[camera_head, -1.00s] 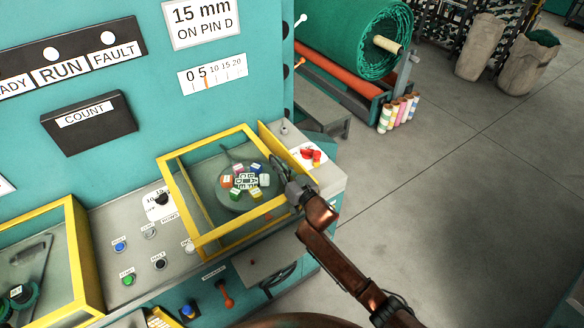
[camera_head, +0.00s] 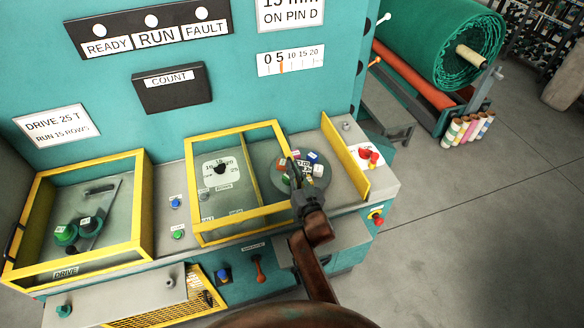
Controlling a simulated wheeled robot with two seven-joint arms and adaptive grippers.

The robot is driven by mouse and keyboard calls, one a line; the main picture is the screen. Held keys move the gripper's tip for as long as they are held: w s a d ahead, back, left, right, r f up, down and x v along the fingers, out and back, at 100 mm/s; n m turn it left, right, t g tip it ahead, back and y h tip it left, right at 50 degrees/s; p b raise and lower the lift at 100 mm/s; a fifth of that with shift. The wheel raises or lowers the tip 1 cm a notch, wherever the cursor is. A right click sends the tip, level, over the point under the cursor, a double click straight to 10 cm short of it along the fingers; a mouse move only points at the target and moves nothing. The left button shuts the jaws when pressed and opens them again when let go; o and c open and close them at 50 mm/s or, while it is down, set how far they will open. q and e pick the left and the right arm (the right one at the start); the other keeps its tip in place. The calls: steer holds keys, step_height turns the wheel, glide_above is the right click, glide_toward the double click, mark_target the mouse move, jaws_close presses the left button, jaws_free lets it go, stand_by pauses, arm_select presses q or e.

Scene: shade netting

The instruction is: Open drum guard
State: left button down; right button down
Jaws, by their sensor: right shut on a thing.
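The drum guard (camera_head: 193,180) is a yellow frame with clear panes on the grey console top. It stands over the white dial plate and covers only the left part of the drum at most. The round grey drum (camera_head: 322,187) with several coloured labelled blocks lies mostly right of the guard. My right gripper (camera_head: 294,169) is at the guard's right side, in front of the drum, and is shut on the guard. The exact grip point is hidden by the gripper. My left gripper is not in view.
A second yellow guard (camera_head: 146,215) covers green gears at the left. A yellow upright plate (camera_head: 345,158) and red knobs (camera_head: 369,156) stand right of the drum. Buttons (camera_head: 176,203) sit between the guards. An orange lever (camera_head: 258,270) is on the front. Open floor lies right.

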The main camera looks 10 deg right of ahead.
mark_target(300, 183)
steer(key=c, duration=2)
jaws_free()
steer(key=s, duration=0.8)
steer(key=s+d, duration=0.1)
steer(key=s, duration=0.3)
steer(key=shift+d, duration=0.1)
